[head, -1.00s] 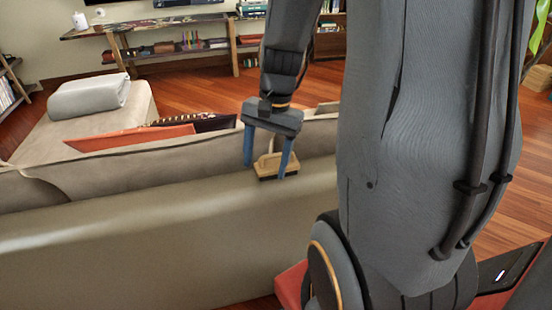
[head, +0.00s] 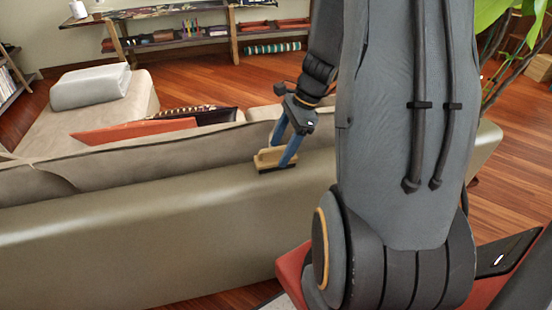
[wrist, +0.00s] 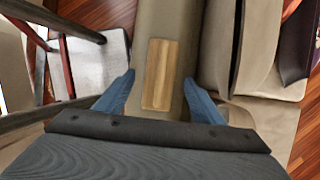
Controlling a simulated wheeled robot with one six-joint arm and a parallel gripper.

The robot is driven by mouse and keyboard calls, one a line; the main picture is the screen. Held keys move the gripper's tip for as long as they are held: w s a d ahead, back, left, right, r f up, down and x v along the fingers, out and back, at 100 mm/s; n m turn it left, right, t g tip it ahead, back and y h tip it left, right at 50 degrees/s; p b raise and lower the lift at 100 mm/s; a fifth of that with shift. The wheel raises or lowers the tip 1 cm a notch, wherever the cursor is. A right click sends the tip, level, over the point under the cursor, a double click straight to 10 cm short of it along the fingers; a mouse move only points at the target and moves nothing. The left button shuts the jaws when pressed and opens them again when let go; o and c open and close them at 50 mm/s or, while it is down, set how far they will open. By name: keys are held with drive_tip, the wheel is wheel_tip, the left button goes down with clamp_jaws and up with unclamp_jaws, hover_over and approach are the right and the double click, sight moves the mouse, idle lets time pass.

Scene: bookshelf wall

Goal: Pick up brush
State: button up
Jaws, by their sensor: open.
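The brush (head: 270,158) has a light wooden top and a dark underside, and it sits on the top of the sofa back (head: 205,178). In the wrist view its wooden top (wrist: 161,74) shows as an upright rectangle. My gripper (head: 284,152) has blue fingers and is open over the brush, pointing down at a slant. In the wrist view the fingers (wrist: 158,96) stand apart on both sides of the brush's near end, with a gap on each side. I see no finger touching the brush.
The sofa back is narrow, with seat cushions behind it. A red cushion (head: 133,131) and a grey folded blanket (head: 90,87) lie on the sofa. A low shelf (head: 190,42) stands at the far wall. A leafy plant (head: 507,20) is at the right.

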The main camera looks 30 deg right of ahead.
drive_tip(key=shift+x, duration=1.2)
drive_tip(key=c, duration=1.2)
drive_tip(key=shift+r, duration=0.1)
wheel_tip(320, 180, up, 10)
drive_tip(key=shift+b, duration=0.4)
